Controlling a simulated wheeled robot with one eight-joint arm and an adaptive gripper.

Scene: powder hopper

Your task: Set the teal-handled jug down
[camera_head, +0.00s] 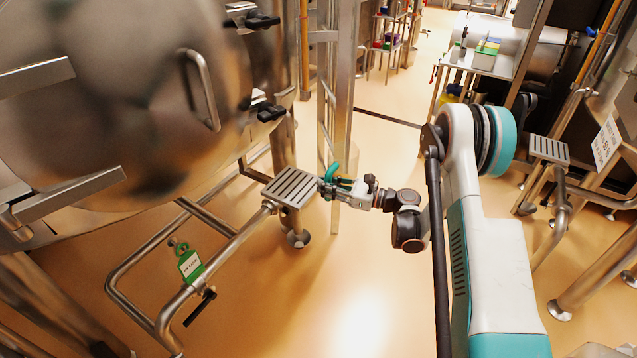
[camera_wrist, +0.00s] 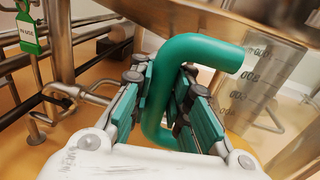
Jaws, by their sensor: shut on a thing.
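The teal handle of the jug (camera_wrist: 200,48) runs between the fingers of my gripper (camera_wrist: 165,78) in the wrist view. My gripper is shut on this handle. The jug's clear wall (camera_wrist: 258,92), with dark volume marks, shows to the right of the handle and looks tilted in this view. In the head view the teal handle (camera_head: 334,170) shows at my gripper (camera_head: 338,187), just right of a slotted metal step (camera_head: 292,187). The jug's clear body is hard to make out there. I cannot tell whether its base touches anything.
A large steel vessel (camera_head: 120,90) fills the upper left, above bent pipes with a green tag (camera_head: 190,264). A metal post stands behind my gripper. Another slotted step (camera_head: 549,150) is at right. A small table (camera_head: 478,60) with containers stands farther back. Open floor lies below my gripper.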

